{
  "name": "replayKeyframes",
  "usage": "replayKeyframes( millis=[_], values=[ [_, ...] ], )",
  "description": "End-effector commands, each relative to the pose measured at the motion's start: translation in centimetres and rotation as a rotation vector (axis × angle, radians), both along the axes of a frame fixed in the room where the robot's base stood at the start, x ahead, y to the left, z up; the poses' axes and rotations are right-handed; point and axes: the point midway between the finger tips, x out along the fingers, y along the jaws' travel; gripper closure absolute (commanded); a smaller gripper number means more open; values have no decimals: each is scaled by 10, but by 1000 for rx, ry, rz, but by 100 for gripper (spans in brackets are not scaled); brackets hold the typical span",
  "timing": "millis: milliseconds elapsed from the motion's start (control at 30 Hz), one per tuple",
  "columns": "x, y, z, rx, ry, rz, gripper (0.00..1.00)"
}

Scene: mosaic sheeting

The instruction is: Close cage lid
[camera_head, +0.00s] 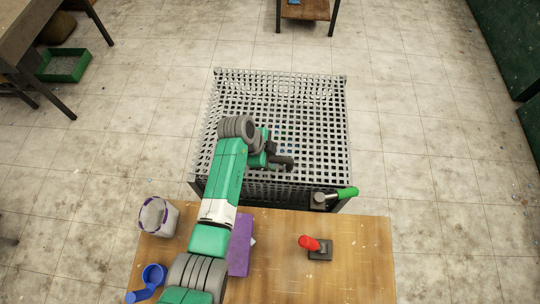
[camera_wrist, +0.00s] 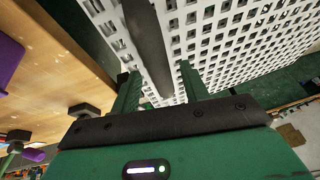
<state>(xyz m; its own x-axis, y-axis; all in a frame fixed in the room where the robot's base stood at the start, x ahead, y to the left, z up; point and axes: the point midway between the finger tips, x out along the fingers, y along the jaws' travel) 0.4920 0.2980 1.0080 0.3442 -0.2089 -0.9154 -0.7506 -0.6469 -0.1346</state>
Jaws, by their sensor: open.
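The cage (camera_head: 235,100) is a grey-white mesh box behind the wooden table in the head view. Its mesh also fills the upper right of the wrist view (camera_wrist: 235,40). I cannot tell the lid apart from the cage walls, or its exact angle. My gripper (camera_head: 283,161) is over the front half of the cage. In the wrist view my gripper (camera_wrist: 158,78) is open, with its two green fingers apart. A dark bar (camera_wrist: 148,40) on the mesh runs between the fingers. I cannot tell whether the fingers touch it.
The wooden table (camera_head: 350,275) holds a red-handled tool (camera_head: 310,243), a purple box (camera_head: 240,245), a blue cup (camera_head: 153,275) and a pale bucket (camera_head: 158,216). A green-handled tool (camera_head: 345,193) is at the cage's front right corner. The tiled floor right of the cage is clear.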

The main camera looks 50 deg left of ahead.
Motion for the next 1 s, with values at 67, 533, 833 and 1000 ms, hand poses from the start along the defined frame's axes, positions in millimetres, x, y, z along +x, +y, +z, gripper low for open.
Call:
replayKeyframes(
  millis=[67, 533, 833, 1000],
  values=[
    [0, 0, 0, 1, -1, 0, 55],
    [0, 0, 0, 1, -1, 0, 100],
    [-4, -3, -36, 0, 0, 1, 100],
    [-6, -4, -37, 0, 3, 0, 100]
  ],
)
